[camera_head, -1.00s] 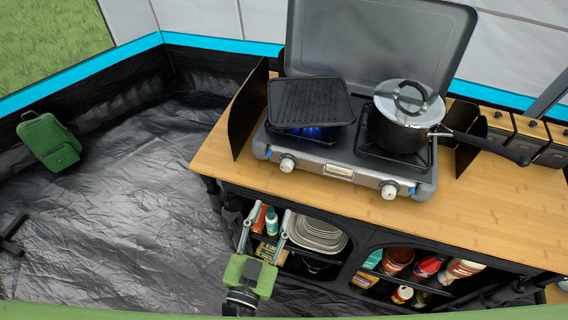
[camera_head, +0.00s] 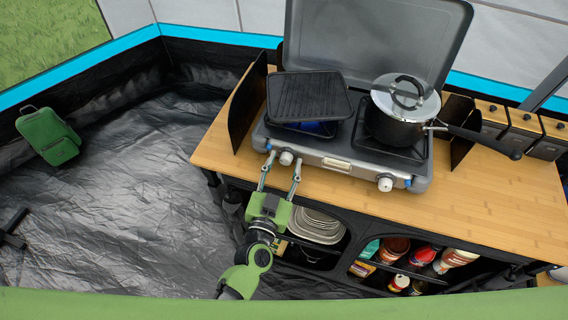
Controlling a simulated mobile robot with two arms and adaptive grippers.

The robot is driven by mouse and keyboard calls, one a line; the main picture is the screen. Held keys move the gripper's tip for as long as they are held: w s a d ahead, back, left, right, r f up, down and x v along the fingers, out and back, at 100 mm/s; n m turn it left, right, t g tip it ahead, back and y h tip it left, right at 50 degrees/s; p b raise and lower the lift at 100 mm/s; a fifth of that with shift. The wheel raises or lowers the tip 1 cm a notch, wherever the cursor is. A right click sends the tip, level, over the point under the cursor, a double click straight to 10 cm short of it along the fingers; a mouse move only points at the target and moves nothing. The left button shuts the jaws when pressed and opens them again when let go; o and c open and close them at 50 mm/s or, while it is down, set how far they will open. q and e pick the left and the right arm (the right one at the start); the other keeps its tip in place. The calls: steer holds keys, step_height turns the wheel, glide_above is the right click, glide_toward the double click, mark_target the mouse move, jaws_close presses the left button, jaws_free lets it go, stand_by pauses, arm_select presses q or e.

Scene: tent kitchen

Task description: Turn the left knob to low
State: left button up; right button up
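The camping stove (camera_head: 335,160) stands on the wooden counter with its lid up. Its left knob (camera_head: 286,158) is white, on the front panel below a black griddle (camera_head: 308,97). A blue flame (camera_head: 318,129) shows under the griddle. The right knob (camera_head: 385,184) is on the same panel. My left gripper (camera_head: 283,167) is open, with its two fingers reaching up from below toward the left knob, one on each side of it. I cannot tell whether they touch it. The knob's exact setting is too small to read. My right gripper is not in view.
A lidded pot (camera_head: 400,112) sits on the right burner, its handle pointing right. The wooden counter (camera_head: 470,200) is bare in front and to the right. Shelves below hold plates (camera_head: 318,226) and bottles. A green bag (camera_head: 47,136) lies on the floor at left.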

arm_select(q)
steer(key=c, duration=1.1)
steer(key=n, duration=0.3)
steer(key=shift+r+n+p, duration=0.1)
steer(key=shift+n+p, duration=0.2)
steer(key=shift+p, duration=0.1)
steer(key=n, duration=0.3)
steer(key=shift+a+n, duration=0.1)
steer(key=shift+n, duration=0.2)
steer(key=n, duration=0.4)
steer(key=shift+a+n+g+b, duration=0.1)
steer(key=shift+n+g+b, duration=0.3)
steer(key=shift+n, duration=1.6)
